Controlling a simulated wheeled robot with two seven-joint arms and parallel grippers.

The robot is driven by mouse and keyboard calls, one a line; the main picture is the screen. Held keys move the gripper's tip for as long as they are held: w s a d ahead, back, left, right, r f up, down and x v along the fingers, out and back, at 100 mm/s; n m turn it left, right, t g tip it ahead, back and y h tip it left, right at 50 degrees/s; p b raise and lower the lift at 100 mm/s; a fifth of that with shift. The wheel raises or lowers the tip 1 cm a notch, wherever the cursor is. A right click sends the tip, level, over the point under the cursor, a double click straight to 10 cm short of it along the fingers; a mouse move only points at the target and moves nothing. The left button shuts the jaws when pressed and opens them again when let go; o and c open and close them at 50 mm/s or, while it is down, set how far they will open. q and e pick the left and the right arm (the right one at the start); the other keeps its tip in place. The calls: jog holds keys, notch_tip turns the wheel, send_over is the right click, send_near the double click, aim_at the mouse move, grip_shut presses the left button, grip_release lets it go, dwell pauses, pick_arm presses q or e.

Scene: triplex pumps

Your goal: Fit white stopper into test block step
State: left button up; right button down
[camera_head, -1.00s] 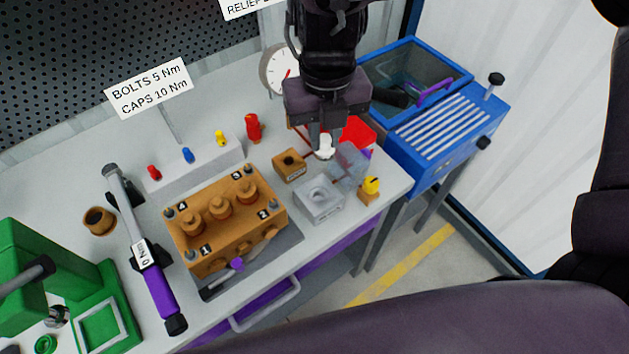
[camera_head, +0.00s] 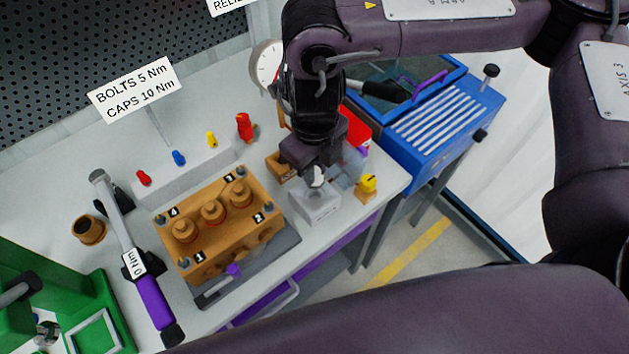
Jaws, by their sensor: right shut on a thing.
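My right gripper (camera_head: 317,172) points down and is shut on the white stopper (camera_head: 317,182). It holds the stopper just above or at the top of the grey test block (camera_head: 318,207). The fingers hide the block's upper opening, so I cannot tell whether the stopper touches it. The block stands on the bench right of the orange pump block (camera_head: 207,262). My left gripper is not in view.
A brown box (camera_head: 277,167) stands behind the test block, partly hidden by my gripper. A yellow-topped piece (camera_head: 367,186) stands close on its right. A clear piece (camera_head: 345,172) and a red bin (camera_head: 356,130) are behind. A torque wrench (camera_head: 134,262) lies at left.

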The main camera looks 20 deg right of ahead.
jog(key=shift+f, duration=2.75)
jog(key=shift+f+b, duration=0.1)
jog(key=shift+b, duration=0.2)
jog(key=c, duration=1.3)
grip_release()
jog(key=shift+c, duration=0.2)
